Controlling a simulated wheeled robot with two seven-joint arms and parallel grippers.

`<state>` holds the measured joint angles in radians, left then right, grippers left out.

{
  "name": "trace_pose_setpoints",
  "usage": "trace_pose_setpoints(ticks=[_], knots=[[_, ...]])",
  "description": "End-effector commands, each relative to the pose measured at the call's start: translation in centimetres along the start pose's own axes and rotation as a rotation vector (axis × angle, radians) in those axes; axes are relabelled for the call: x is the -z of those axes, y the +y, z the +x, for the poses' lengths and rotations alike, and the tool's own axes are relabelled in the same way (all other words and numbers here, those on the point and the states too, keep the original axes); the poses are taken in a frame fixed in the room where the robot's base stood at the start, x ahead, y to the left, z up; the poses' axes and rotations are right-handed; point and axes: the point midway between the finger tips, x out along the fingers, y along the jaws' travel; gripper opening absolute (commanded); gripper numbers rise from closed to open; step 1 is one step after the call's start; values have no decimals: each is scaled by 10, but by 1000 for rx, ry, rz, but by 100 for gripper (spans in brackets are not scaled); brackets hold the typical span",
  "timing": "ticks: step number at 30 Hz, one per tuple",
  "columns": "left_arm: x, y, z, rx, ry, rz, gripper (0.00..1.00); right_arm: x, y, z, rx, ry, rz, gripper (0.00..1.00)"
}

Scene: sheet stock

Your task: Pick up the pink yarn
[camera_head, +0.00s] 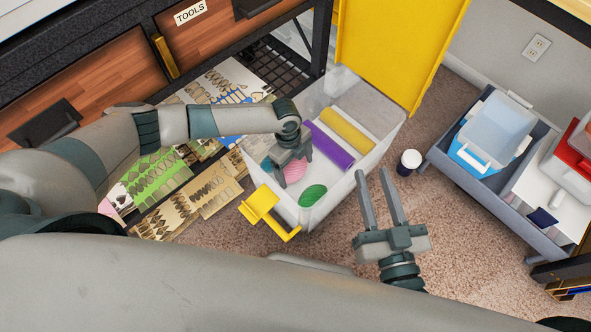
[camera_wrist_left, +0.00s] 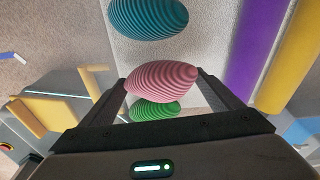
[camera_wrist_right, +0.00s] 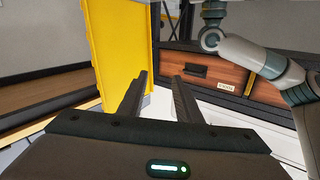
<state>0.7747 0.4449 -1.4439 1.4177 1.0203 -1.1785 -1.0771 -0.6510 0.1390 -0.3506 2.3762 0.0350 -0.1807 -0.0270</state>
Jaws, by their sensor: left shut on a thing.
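The pink yarn (camera_head: 295,173) is a ribbed oval ball inside a clear plastic bin (camera_head: 381,143). My left gripper (camera_head: 291,160) reaches down into the bin and is shut on the pink yarn, which shows between its fingers in the left wrist view (camera_wrist_left: 160,83). I cannot tell whether the yarn touches the bin floor. My right gripper (camera_head: 381,192) is open and empty, outside the bin to its right; its spread fingers also show in the right wrist view (camera_wrist_right: 160,98).
A green yarn (camera_head: 312,195) and a teal yarn (camera_wrist_left: 148,16) lie in the bin beside the pink one. A purple roll (camera_head: 330,146) and a yellow roll (camera_head: 346,131) lie there too.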

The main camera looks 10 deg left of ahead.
Motion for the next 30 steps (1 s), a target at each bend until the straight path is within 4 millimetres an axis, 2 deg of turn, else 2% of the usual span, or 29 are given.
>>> trace_pose_setpoints(ticks=[1,6,12,18,30], knots=[[1,0,-10,2,0,1,63,-3,2,0,-4,-34,3,31],[5,-1,-35,1,0,1,63,-25,8,-3,-16,-158,12,31],[9,0,-57,1,0,0,63,-45,14,-8,-26,-266,21,31],[10,0,-64,0,0,0,63,-53,16,-11,-30,-307,25,31],[10,0,-64,0,0,0,63,-53,16,-11,-30,-308,25,31]])
